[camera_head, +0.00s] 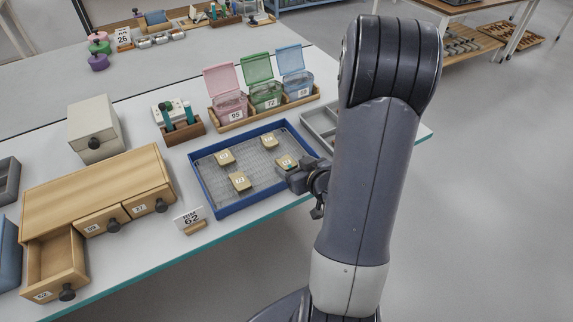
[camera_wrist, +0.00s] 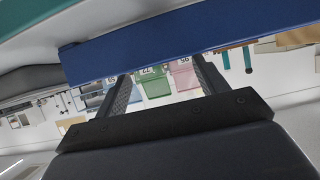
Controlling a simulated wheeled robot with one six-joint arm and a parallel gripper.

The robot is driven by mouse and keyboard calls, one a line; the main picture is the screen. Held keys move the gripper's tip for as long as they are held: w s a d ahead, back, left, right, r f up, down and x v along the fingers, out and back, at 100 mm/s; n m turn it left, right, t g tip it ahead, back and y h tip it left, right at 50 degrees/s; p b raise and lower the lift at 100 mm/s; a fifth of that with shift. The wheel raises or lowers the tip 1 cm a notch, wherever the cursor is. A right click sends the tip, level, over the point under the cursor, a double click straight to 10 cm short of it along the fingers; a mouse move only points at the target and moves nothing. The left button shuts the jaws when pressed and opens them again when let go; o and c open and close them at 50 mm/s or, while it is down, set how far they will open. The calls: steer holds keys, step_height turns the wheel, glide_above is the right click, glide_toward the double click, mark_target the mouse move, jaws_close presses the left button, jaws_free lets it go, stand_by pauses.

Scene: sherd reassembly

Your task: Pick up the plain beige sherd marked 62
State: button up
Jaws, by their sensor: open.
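Several small beige sherds lie apart in the blue tray. One is at the left back (camera_head: 226,157), one at the right back (camera_head: 269,140), one at the front (camera_head: 240,181), and one with a greenish mark at the right (camera_head: 286,161). Their numbers are too small to read surely, so I cannot tell which is 62. My gripper (camera_head: 312,190) is at the tray's right front edge, partly hidden by my arm. In the wrist view my gripper (camera_wrist: 160,80) has its two fingers wide apart with nothing between them; no sherd shows there.
The blue tray's (camera_head: 262,196) raised wall also crosses the wrist view (camera_wrist: 180,42). Lidded pink, green and blue boxes (camera_head: 265,95) stand behind. A wooden drawer unit (camera_head: 100,185) has one drawer (camera_head: 55,262) open.

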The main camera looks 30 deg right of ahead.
mark_target(286, 161)
steer(key=x, duration=0.4)
steer(key=shift+a+f, duration=0.1)
steer(key=shift+f, duration=0.05)
steer(key=shift+c, duration=0.3)
steer(key=c, duration=1)
